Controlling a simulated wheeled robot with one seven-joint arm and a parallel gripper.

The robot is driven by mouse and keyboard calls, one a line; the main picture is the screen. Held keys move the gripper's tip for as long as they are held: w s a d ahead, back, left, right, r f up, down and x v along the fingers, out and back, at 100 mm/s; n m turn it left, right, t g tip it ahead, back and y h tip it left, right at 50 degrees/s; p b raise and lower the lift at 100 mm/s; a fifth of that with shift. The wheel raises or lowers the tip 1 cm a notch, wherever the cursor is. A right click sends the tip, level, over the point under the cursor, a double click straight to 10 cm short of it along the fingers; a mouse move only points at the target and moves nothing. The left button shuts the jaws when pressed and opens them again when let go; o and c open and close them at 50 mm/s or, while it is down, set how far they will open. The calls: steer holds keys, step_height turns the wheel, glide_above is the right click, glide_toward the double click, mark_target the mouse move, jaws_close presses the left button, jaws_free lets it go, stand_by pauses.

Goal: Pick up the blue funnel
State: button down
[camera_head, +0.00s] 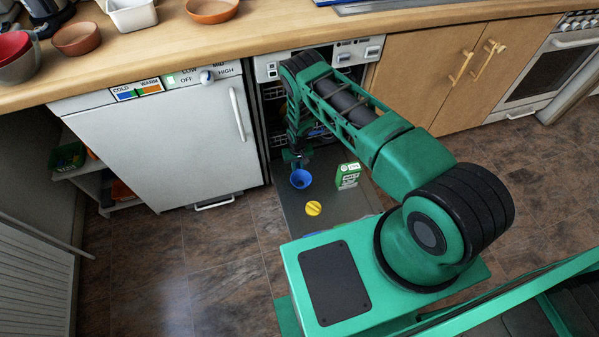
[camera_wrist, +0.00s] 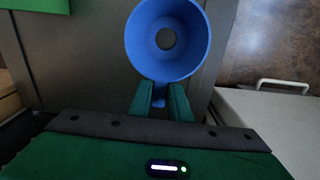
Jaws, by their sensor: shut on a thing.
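The blue funnel (camera_head: 301,179) shows in the head view at the end of my arm, over the grey open door panel (camera_head: 292,212). In the wrist view the funnel (camera_wrist: 190,60) is seen from above, its wide mouth facing the camera and its hole dark in the middle. My gripper (camera_wrist: 160,98) is shut on a small blue tab at the funnel's near side. I cannot tell how high the funnel is above the panel.
A green and white carton (camera_head: 348,176) and a yellow round thing (camera_head: 313,208) are on the panel, right of the funnel. A white fridge (camera_head: 165,145) stands closed at left. The wooden counter (camera_head: 170,50) runs above. Tiled floor (camera_head: 215,260) is clear at lower left.

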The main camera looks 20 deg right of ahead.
steer(key=r, duration=0.2)
steer(key=a+r, duration=0.1)
steer(key=shift+s, duration=0.25)
steer(key=s+a+r, duration=0.5)
steer(key=a+r, duration=0.1)
steer(key=a, duration=0.3)
steer(key=shift+s, duration=0.35)
steer(key=shift+r, duration=0.1)
